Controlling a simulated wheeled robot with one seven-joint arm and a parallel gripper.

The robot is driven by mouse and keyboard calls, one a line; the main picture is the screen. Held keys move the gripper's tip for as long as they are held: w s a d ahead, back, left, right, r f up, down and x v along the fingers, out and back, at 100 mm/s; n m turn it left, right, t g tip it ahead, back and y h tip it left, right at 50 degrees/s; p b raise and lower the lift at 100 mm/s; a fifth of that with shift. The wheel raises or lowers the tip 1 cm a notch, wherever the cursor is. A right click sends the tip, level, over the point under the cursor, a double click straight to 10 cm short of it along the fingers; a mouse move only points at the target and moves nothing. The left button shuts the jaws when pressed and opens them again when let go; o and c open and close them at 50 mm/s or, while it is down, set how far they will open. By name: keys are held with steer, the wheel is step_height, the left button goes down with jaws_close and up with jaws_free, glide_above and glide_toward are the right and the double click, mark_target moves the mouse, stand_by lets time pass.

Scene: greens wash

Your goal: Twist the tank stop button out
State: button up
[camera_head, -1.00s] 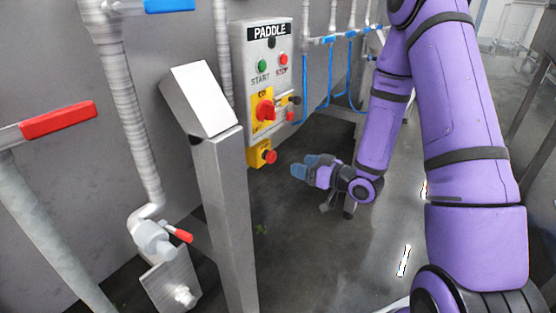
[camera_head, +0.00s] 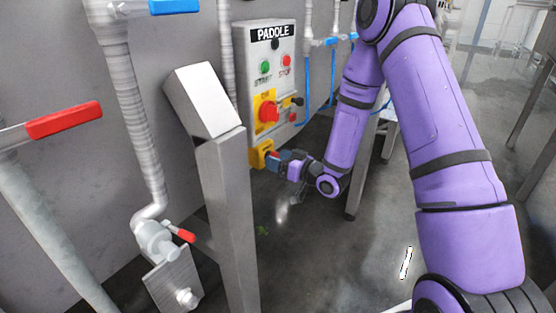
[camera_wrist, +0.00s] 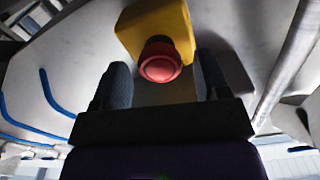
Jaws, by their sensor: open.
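The stop button (camera_wrist: 160,62) is a red mushroom head on a yellow box (camera_wrist: 155,22). In the wrist view it sits between the two open fingers of my gripper (camera_wrist: 160,82), near their tips, with a gap on each side. I cannot tell how deep it lies between them. In the head view the yellow box (camera_head: 260,152) hangs below the PADDLE panel (camera_head: 268,70), and my gripper (camera_head: 280,159) is right at the button, whose red head (camera_head: 273,154) is partly hidden by the fingers.
The panel carries a green START button (camera_head: 265,67), a red STOP button (camera_head: 286,60) and a red rotary switch (camera_head: 268,111) just above my gripper. A steel post with a slanted top (camera_head: 205,98) stands left of the panel. Blue hoses (camera_head: 307,85) hang behind my arm.

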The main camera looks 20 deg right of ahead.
steer(key=shift+w+a, duration=0.15)
steer(key=shift+w, duration=0.05)
steer(key=c, duration=0.9)
steer(key=shift+m, duration=3.8)
